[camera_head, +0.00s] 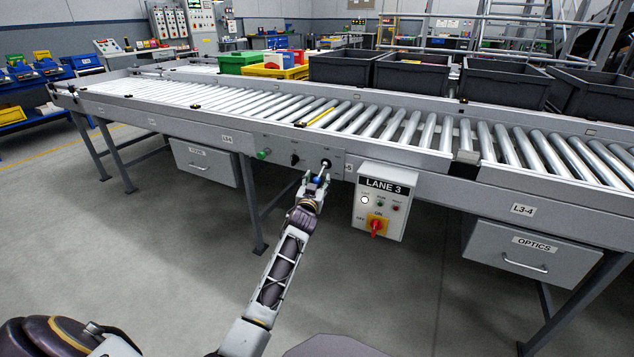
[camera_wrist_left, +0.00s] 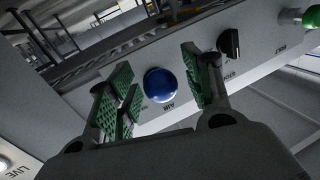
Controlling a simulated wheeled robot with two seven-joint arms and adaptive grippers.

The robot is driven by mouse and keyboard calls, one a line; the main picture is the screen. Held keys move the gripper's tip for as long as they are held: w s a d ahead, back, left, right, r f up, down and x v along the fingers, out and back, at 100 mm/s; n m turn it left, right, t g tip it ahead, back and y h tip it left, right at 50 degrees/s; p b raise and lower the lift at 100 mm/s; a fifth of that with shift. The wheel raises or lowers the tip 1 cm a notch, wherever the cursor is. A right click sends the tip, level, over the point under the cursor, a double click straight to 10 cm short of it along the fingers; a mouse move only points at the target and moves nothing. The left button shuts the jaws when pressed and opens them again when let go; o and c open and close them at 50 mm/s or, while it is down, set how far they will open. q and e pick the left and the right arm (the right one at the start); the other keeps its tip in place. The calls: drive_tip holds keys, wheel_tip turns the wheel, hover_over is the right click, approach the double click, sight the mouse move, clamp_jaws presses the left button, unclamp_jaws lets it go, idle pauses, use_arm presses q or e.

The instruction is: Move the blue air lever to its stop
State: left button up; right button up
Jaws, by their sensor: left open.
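The blue air lever shows in the left wrist view as a round blue knob (camera_wrist_left: 161,85) on the grey conveyor side panel, with a label beside it. In the head view, its pale shaft (camera_head: 324,168) slants down from a dark mount to my gripper. My left gripper (camera_head: 315,183) is open at the lever. In the left wrist view its green-padded fingers (camera_wrist_left: 160,92) appear on either side of the blue knob, with gaps to both pads. I cannot tell how deep the knob sits between them. My right gripper is not in view.
A black rotary knob (camera_wrist_left: 229,42) and a green button (camera_head: 263,154) are on the same panel, left of the lever in the head view. The LANE 3 box (camera_head: 383,207) with a red-yellow switch hangs close right. Drawers (camera_head: 205,165) hang under the conveyor (camera_head: 400,148). Floor in front is clear.

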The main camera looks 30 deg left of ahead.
use_arm(q)
drive_tip(key=shift+c, duration=0.2)
drive_tip(key=c, duration=1)
drive_tip(key=shift+p, duration=0.3)
